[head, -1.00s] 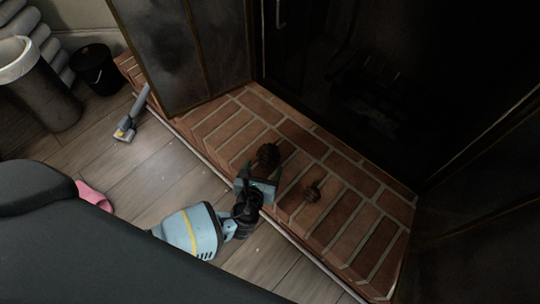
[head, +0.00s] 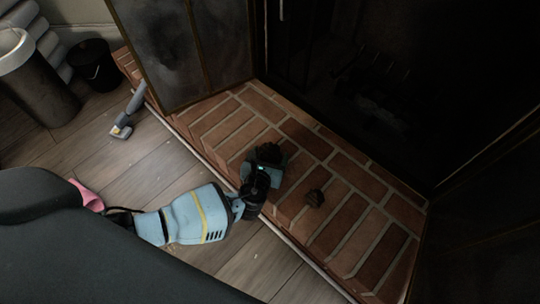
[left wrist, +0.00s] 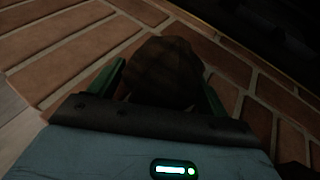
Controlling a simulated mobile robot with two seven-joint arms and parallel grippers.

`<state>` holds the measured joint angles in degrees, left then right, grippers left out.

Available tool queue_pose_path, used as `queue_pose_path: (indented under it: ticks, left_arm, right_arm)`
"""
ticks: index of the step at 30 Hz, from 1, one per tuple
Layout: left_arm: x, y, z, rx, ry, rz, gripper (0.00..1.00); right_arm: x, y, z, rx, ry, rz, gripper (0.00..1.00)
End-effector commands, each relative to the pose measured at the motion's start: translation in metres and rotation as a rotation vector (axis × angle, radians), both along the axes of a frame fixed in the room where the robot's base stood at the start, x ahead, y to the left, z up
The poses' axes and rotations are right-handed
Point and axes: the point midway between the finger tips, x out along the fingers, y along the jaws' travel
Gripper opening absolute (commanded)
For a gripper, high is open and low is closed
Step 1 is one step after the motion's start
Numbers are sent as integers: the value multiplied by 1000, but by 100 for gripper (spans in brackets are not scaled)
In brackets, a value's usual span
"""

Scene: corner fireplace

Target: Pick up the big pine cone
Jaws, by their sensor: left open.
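A big dark brown pine cone (head: 269,151) lies on the brick hearth (head: 222,127). My left gripper (head: 264,167) is right at it, low over the bricks. In the left wrist view the big pine cone (left wrist: 165,72) sits between the two open green fingers of the gripper (left wrist: 165,88), one on each side. Its lower part is hidden behind the gripper body. I cannot tell whether the fingers touch it. My right gripper is not in view.
A dark fireplace opening (head: 370,90) with a glass door panel (head: 180,50) stands behind the hearth. A grey handled tool (head: 126,114), a black bucket (head: 94,66), a tall grey bin (head: 38,85) and a pink item (head: 89,196) are at left.

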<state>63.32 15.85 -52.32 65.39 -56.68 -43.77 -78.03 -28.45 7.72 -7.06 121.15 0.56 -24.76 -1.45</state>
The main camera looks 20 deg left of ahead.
Motion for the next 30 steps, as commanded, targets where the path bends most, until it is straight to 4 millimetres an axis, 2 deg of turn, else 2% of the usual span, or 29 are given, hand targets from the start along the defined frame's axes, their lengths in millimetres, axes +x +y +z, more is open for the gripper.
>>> queue_pose_path:
  ticks: [7,8,18,30]
  left_arm:
    - [2,0,0,0,-1,0,78]
    - [2,0,0,0,-1,0,75]
    - [2,0,0,0,0,0,31]
    - [2,0,6,-1,-1,0,29]
  right_arm:
    - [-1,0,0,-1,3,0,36]
    - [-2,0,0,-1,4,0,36]
    - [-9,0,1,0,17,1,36]
    - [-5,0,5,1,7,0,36]
